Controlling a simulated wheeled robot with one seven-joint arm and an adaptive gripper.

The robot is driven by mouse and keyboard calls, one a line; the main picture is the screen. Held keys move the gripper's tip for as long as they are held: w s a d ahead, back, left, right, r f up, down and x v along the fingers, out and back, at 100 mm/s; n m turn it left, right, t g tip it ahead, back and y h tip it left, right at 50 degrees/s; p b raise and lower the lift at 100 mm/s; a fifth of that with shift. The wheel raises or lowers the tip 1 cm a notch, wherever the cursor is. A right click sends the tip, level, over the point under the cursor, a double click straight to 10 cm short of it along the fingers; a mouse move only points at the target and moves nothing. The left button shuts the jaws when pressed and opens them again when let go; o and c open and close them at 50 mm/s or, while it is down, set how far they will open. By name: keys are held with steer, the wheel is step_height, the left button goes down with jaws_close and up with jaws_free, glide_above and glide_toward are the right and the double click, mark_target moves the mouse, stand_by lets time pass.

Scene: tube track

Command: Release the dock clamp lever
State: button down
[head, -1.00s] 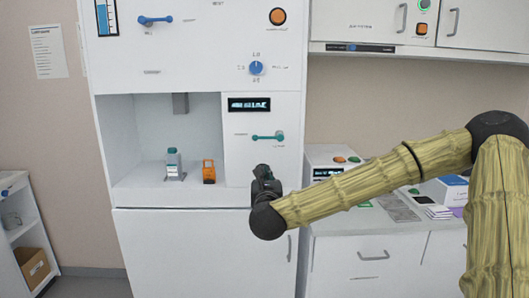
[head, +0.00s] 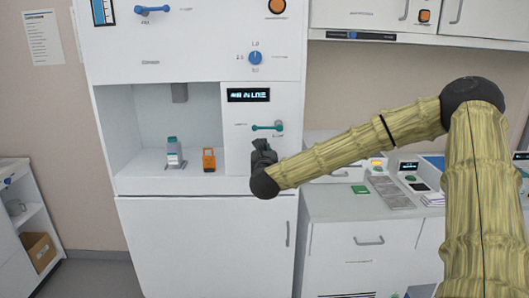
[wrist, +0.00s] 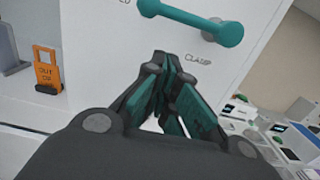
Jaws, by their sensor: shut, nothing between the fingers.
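My gripper (head: 263,148) is just below the lever in the head view. In the wrist view my gripper (wrist: 168,62) has its teal-padded fingers together, pointing at the panel below the lever. A gap seems to remain between them and the lever; I cannot tell its depth.
A blue lever (head: 152,10) and a blue dial (head: 255,58) are higher up. A counter (head: 345,205) with devices stands at the right.

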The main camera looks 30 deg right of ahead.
mark_target(266, 128)
step_height(266, 128, up, 2)
steer(key=shift+w+r+p, duration=0.1)
steer(key=shift+r+p, duration=0.1)
steer(key=shift+p, duration=0.2)
steer(key=shift+d+b, duration=0.15)
steer(key=shift+b, duration=0.6)
